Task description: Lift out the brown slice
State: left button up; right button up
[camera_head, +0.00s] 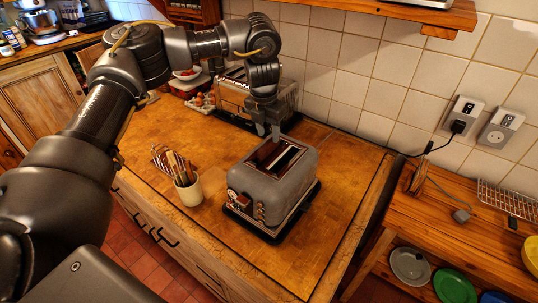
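A grey toaster (268,190) stands on the wooden counter, its front with knobs facing the lower left. Its top has two long slots in a brownish panel. A brown strip (266,152) shows at the left slot, probably the top of the brown slice; the other slot looks dark. My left gripper (268,133) reaches in from above and points down at the far end of the toaster top. Its two fingers look apart with nothing visible between them. Whether the fingertips touch the toaster is too small to tell. My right gripper is out of view.
A cream pot (189,191) of utensils stands left of the toaster. A second metal appliance (235,97) stands behind, near the tiled wall. A power cord runs to a wall socket (463,116). A shelf overhangs at the top right. The counter's front is clear.

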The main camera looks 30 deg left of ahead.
aim_at(269, 141)
pick_arm(q)
jog(key=shift+f, duration=0.35)
jog(key=f+p, duration=0.2)
jog(key=f, duration=0.1)
jog(key=shift+w+a+f+p, duration=0.1)
jog(key=shift+w+f+p, duration=0.2)
jog(key=shift+w, duration=0.1)
jog(key=shift+f, duration=0.35)
jog(key=shift+r, duration=0.1)
jog(key=shift+c, duration=0.2)
grip_shut()
